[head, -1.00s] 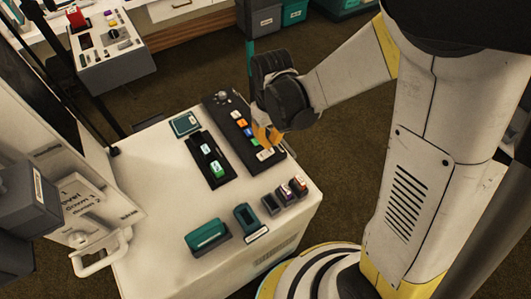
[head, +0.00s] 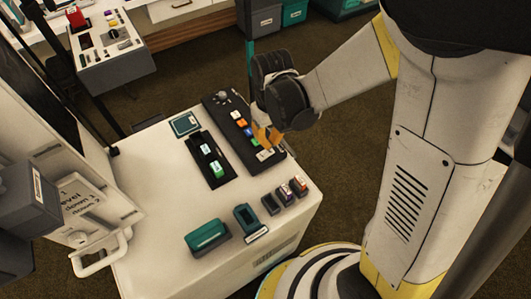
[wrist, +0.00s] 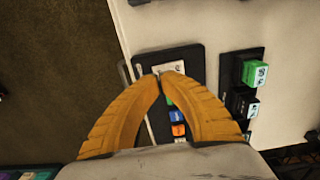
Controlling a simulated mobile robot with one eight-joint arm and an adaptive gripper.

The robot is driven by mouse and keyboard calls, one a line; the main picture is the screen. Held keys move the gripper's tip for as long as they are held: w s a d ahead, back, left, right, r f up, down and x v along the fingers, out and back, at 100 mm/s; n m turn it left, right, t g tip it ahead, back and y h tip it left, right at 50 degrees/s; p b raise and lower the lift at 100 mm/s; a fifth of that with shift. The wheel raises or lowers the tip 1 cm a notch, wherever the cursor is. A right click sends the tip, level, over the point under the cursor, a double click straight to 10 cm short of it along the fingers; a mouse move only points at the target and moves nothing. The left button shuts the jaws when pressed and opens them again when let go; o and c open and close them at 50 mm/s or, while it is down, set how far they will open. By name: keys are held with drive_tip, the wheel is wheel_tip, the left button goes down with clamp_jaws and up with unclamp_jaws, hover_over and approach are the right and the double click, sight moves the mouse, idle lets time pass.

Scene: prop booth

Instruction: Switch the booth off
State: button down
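The booth console is a white box (head: 150,215) with controls on top. A long black panel (head: 222,113) carries a dark knob and a row of coloured buttons, with a pale labelled piece (head: 265,155) at its near end. A second black panel (head: 198,143) carries two block-like controls, one pale and one green (head: 217,168); their labels are too small to read. My gripper (head: 267,138) is over the near end of the long panel. In the wrist view its yellow fingers (wrist: 157,77) meet at the tips beside the pale piece (wrist: 171,67), with nothing visible between them; contact is unclear.
A teal block (head: 207,236), a teal-and-dark holder (head: 246,218) and several small dark blocks (head: 285,193) stand at the console's near side. A white handle (head: 103,256) juts out at left. Another console (head: 105,55) stands behind. Brown floor (head: 340,170) is open at right.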

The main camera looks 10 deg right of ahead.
sight(270, 150)
drive_tip(key=shift+f+b, duration=1.4)
drive_tip(key=shift+f, duration=0.35)
idle(0.6)
drive_tip(key=shift+r, duration=0.1)
drive_tip(key=shift+r+p, duration=2.7)
drive_tip(key=shift+r, duration=0.75)
